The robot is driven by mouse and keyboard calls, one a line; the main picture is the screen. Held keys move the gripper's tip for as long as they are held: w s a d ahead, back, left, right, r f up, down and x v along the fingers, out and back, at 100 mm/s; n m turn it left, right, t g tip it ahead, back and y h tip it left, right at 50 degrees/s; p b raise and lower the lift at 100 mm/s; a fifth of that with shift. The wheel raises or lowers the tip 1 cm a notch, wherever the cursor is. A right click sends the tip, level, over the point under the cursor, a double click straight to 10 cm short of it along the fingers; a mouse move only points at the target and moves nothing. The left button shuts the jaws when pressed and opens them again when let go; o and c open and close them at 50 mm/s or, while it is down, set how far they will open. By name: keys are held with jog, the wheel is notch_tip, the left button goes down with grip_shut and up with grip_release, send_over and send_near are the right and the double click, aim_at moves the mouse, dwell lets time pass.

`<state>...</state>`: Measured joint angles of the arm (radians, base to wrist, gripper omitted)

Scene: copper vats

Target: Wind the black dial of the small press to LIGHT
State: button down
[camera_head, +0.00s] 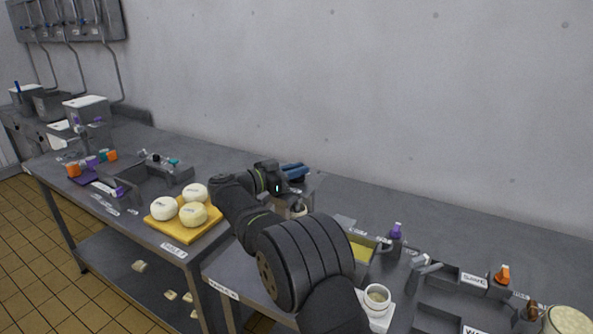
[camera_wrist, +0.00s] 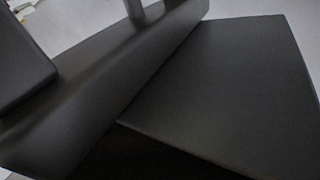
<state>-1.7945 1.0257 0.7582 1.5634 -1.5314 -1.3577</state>
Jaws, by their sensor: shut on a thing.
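My gripper (camera_head: 286,187) is at the small press near the back of the table, and my arm reaches across the front of it. The press shows only in part: a blue top part (camera_head: 295,170) stands behind my gripper and a pale round part (camera_head: 298,208) shows below it. The gripper is shut on the black dial, which my wrist hides in the head view. In the wrist view, close dark surfaces (camera_wrist: 220,90) fill most of the picture. The LIGHT mark and the dial's pointer cannot be read in either view.
A yellow board (camera_head: 160,225) with three round cheeses lies left of my arm. A grey wall rises close behind the table.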

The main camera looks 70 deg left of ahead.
jog(key=shift+m+h, duration=0.6)
jog(key=shift+h, duration=0.3)
jog(key=shift+m+t+h, duration=0.3)
jog(key=shift+h, duration=0.2)
jog(key=c, duration=1.4)
grip_release()
jog(key=shift+s, duration=0.1)
jog(key=s+d, duration=0.2)
jog(key=s, duration=1.5)
